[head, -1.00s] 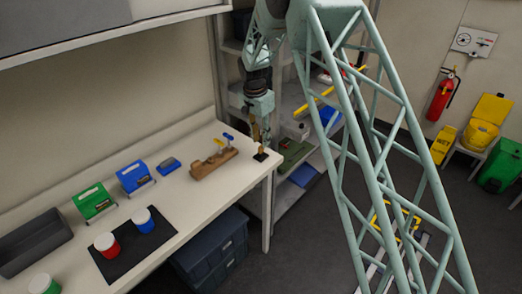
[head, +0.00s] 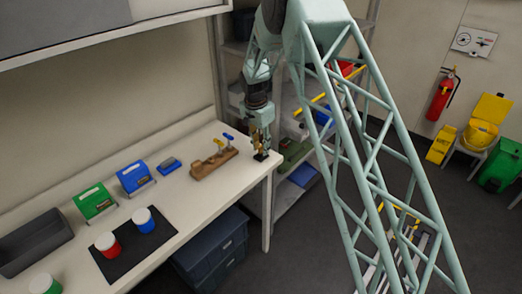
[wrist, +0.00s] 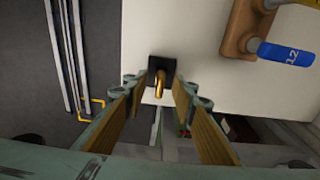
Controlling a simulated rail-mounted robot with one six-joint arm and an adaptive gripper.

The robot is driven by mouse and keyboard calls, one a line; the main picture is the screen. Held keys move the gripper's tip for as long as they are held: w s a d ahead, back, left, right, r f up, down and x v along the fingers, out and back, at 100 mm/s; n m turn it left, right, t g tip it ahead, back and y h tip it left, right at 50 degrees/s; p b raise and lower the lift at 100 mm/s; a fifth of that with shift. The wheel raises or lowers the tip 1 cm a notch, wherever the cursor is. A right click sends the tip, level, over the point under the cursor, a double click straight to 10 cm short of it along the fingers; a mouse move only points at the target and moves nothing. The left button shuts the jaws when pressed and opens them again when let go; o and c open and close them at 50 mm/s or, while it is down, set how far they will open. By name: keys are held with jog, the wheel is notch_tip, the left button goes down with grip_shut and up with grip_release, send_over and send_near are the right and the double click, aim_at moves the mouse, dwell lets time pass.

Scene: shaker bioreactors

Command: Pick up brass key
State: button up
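The brass key (wrist: 160,84) stands up from a small black block (wrist: 155,66) in the wrist view. The block (head: 261,156) sits at the right end of the white bench in the head view, where the key itself is hard to make out against the gripper. My gripper (wrist: 163,92) is open, with one finger on each side of the key in the picture. I see clear gaps and cannot tell how deep the key lies between the fingertips. In the head view my gripper (head: 260,142) is right above the block, pointing down.
A wooden rack (head: 212,164) with blue-tagged and yellow pieces stands left of the block; its blue tag (wrist: 285,54) shows in the wrist view. The bench edge is close by. Grey shelves (head: 288,170) stand behind. Coloured boxes and a black mat (head: 117,259) lie farther left.

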aim_at(261, 146)
jog(key=shift+c, duration=0.5)
grip_shut()
jog(key=shift+r, duration=0.2)
jog(key=shift+r, duration=1.5)
jog(key=shift+s+r, duration=0.1)
jog(key=shift+s, duration=0.15)
jog(key=s+a+r+b, duration=0.1)
jog(key=s+b, duration=0.1)
jog(key=s, duration=1.3)
jog(key=shift+s+a+r, duration=0.25)
jog(key=shift+a, duration=0.05)
